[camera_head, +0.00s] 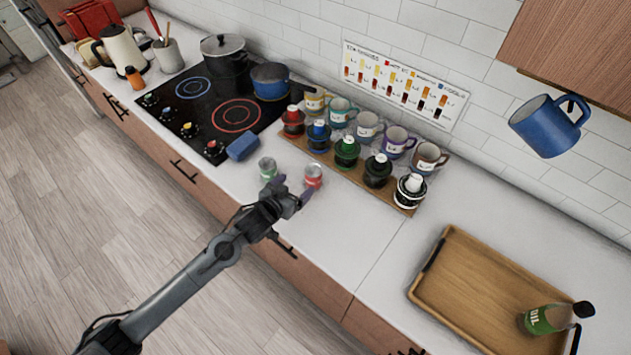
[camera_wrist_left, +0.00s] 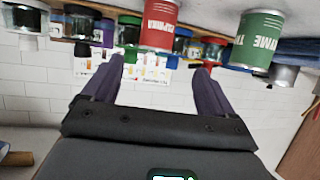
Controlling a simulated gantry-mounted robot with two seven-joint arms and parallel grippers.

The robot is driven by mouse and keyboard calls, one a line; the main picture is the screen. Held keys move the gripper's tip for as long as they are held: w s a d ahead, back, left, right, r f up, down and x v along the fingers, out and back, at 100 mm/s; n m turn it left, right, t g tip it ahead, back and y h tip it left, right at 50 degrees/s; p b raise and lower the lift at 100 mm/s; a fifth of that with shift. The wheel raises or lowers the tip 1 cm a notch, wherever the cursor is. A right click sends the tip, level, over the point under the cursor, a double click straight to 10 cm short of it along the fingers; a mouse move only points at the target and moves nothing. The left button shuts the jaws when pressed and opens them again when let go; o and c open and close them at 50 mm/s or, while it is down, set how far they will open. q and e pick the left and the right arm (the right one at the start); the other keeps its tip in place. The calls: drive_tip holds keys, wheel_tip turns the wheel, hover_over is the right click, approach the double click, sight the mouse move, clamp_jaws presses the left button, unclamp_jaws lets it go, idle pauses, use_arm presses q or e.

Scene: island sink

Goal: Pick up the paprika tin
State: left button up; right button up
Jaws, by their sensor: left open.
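The paprika tin (camera_head: 314,174) is a small red can standing on the white counter in front of the rack of mugs and jars. The fingers (camera_wrist_left: 156,63) show apart in the wrist view. My right gripper is not in view.
A green thyme tin (camera_head: 267,169) stands close to the left of the paprika tin. A wooden rack (camera_head: 405,208) with several jars and mugs is behind. Counter right of the tin, before the tray (camera_head: 440,285), is clear.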

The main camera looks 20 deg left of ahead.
sight(310, 175)
use_arm(q)
drive_tip(key=x, duration=0.4)
drive_tip(key=shift+w+d+r, duration=0.15)
drive_tip(key=shift+w+r, duration=0.05)
drive_tip(key=shift+w, duration=0.25)
drive_tip(key=shift+d+x, duration=0.15)
drive_tip(key=shift+x, duration=1.35)
drive_tip(key=shift+d+x, duration=0.15)
drive_tip(key=shift+x, duration=1.35)
drive_tip(key=shift+s+f, duration=0.15)
drive_tip(key=c, duration=1.1)
